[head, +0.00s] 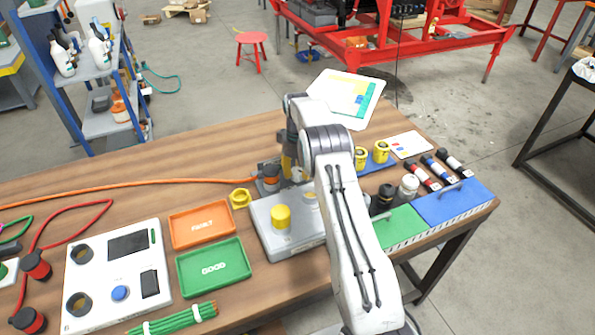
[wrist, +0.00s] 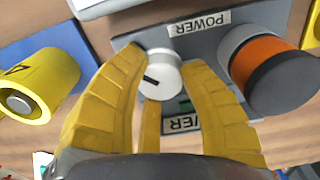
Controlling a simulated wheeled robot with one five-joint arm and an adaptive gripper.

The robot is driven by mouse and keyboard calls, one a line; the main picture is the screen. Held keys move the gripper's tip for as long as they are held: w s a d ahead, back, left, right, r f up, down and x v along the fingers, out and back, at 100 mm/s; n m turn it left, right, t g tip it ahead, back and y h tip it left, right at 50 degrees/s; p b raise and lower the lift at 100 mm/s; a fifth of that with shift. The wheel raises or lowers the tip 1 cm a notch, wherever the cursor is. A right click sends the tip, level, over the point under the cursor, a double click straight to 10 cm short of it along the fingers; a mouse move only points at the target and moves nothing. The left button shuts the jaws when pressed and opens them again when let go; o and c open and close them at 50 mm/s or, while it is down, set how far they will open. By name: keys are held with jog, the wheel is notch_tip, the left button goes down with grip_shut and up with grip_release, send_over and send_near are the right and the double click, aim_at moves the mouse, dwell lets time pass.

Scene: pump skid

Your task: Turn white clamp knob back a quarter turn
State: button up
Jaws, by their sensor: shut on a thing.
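The white knob (wrist: 160,72) sits on a grey plate (wrist: 205,60) marked POWER in the wrist view. Another finger shows below the knob. In the head view my gripper (head: 289,165) is low over the bench behind the grey box, and my arm hides the knob there.
An orange and dark grey connector (wrist: 265,68) stands close beside the right finger. A yellow cylinder (wrist: 45,85) is on the left. In the head view a grey box with a yellow knob (head: 281,217) stands in front of my gripper. An orange cable (head: 130,184) runs in from the left.

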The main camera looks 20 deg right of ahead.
aim_at(297, 170)
jog(key=shift+s+f, duration=0.1)
jog(key=shift+f, duration=0.1)
jog(key=o, duration=1.2)
jog(key=shift+r, duration=0.1)
notch_tip(297, 170, up, 12)
dwell(0.7)
